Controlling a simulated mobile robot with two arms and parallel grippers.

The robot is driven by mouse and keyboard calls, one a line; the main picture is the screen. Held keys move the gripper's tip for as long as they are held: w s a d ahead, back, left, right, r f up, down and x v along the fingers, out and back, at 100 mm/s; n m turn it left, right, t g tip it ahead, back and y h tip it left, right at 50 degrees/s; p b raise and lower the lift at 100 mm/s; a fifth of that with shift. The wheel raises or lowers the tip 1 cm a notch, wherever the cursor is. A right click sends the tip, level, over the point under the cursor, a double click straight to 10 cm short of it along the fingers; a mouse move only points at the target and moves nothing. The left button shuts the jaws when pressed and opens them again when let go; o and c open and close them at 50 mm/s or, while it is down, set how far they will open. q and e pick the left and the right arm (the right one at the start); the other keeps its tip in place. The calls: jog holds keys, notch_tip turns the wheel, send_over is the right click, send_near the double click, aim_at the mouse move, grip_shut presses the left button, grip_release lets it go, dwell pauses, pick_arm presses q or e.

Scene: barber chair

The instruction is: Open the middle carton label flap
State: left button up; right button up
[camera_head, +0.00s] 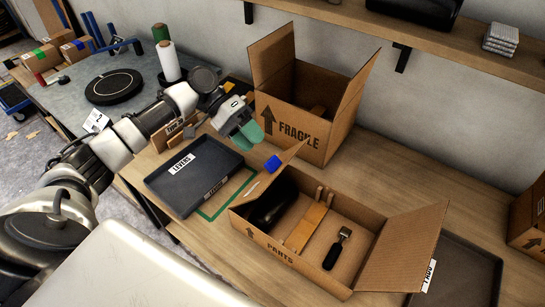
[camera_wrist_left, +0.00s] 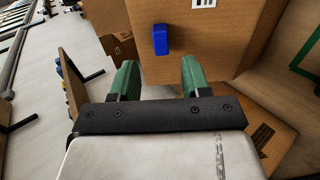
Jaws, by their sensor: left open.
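The open PARTS carton (camera_head: 285,253) stands on the table in the head view. Its left flap (camera_head: 293,152) is tilted up and carries a blue tab (camera_head: 272,165). In the left wrist view a cardboard panel (camera_wrist_left: 205,40) fills the upper middle, with the blue tab (camera_wrist_left: 160,40) and part of a white label (camera_wrist_left: 204,3) on it. My left gripper (camera_head: 247,135) hovers above and left of the tab. Its green fingers are open and empty, and the tab lies beyond the gap between them (camera_wrist_left: 159,82) in the wrist view. My right gripper is not in view.
The open FRAGILE carton (camera_head: 318,135) stands close behind the left gripper. A dark LEVERS tray (camera_head: 195,172) lies left of the PARTS carton. The carton holds a dark object, a wooden piece and a black-handled tool (camera_head: 336,250). Another dark tray (camera_head: 465,275) lies right. A shelf (camera_head: 430,45) runs above.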

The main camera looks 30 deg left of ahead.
aim_at(269, 160)
pick_arm(q)
jog(key=p+x, duration=0.1)
jog(key=x, duration=0.6)
jog(key=shift+a, duration=0.1)
grip_shut()
